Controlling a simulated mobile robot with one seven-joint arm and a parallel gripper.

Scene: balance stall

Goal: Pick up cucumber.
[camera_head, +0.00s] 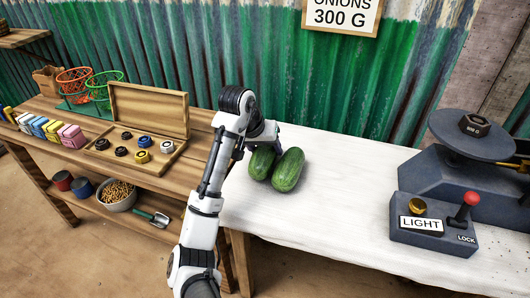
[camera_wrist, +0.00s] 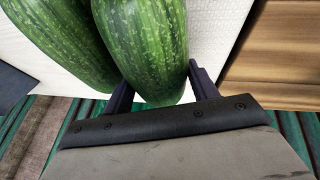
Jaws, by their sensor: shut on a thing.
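Two green cucumbers lie side by side on the white-topped table. My gripper (camera_head: 262,138) is at the far end of the left cucumber (camera_head: 261,163). In the wrist view its two dark fingers (camera_wrist: 162,92) stand on either side of this cucumber (camera_wrist: 148,40), which appears on the right there, and are shut on it. The other cucumber (camera_head: 288,171) lies close beside it, outside the fingers; it also shows at the left of the wrist view (camera_wrist: 58,40). I cannot tell whether the held cucumber is clear of the table.
A dark scale (camera_head: 470,180) with a weight on its pan stands at the right, behind a LIGHT/LOCK box (camera_head: 432,238) with a red-knobbed lever. A wooden bench at the left holds an open weight box (camera_head: 150,110) and baskets. The white tabletop (camera_head: 345,190) is clear between cucumbers and scale.

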